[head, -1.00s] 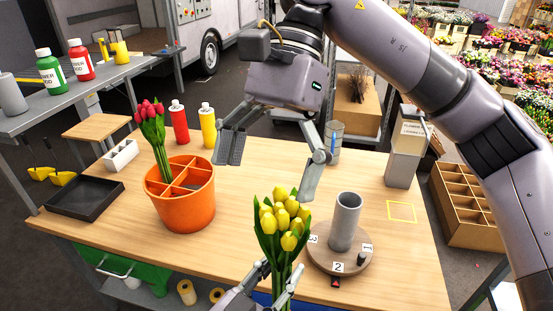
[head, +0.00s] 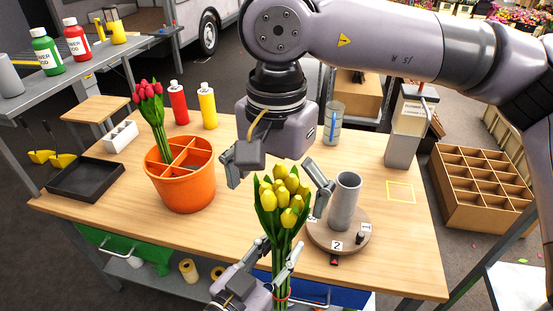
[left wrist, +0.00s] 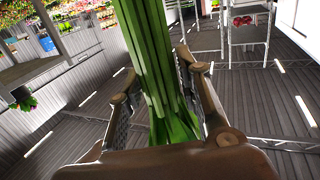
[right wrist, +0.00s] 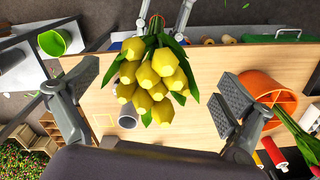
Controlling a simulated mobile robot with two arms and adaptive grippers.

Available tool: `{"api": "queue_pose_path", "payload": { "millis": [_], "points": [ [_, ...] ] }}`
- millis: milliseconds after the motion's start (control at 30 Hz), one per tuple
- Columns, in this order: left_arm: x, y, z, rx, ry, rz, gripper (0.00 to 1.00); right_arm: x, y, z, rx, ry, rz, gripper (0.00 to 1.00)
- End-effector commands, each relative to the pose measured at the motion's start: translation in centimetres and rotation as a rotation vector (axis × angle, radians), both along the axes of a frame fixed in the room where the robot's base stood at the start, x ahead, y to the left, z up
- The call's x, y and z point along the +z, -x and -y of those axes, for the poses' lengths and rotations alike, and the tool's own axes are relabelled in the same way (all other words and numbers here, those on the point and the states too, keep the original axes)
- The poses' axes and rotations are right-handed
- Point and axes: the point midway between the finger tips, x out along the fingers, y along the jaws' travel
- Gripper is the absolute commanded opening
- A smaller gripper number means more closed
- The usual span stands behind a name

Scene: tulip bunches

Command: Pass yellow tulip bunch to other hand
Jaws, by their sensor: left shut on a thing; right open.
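The yellow tulip bunch (head: 283,196) stands upright at the front edge of the table in the head view, blooms up. My left gripper (head: 280,268) is shut on its green stems, which also fill the middle of the left wrist view (left wrist: 158,80). My right gripper (head: 275,185) is open above and behind the blooms, fingers pointing down. In the right wrist view the yellow blooms (right wrist: 153,82) lie between its widely spread fingers, with no finger seen touching them. The lower stems are partly hidden by the left gripper in the head view.
An orange divided pot (head: 188,185) with red tulips (head: 150,110) stands left on the table. A round numbered turntable (head: 325,237) with a grey tube (head: 344,200) is close on the right. A black tray (head: 85,180) lies far left.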

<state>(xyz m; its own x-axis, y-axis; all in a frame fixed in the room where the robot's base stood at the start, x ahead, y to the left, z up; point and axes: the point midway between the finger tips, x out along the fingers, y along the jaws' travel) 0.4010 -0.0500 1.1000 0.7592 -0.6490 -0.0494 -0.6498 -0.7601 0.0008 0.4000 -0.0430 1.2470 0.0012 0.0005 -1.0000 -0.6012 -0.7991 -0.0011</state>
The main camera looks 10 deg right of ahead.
Motion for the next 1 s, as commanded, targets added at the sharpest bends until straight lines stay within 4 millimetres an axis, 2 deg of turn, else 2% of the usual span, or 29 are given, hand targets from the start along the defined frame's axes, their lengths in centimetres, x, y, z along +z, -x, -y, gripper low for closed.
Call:
{"api": "queue_pose_path", "payload": {
  "millis": [33,200,600,1000],
  "points": [
    [0.1,0.0,0.0,0.000,0.002,0.002,0.00,-0.9,0.1,0.1,0.000,0.002,-0.003,0.98],
    [0.1,0.0,0.0,0.000,0.002,0.002,0.00,-2.6,0.0,0.0,-0.001,0.000,-0.001,0.98],
    [0.1,0.0,0.0,0.000,0.002,0.002,0.00,-3.3,0.0,0.0,-0.001,-0.001,-0.001,0.98],
    [0.2,0.0,0.0,0.000,0.003,0.003,0.00,-3.2,0.0,0.0,-0.001,-0.001,0.000,0.71]
  ]
}}
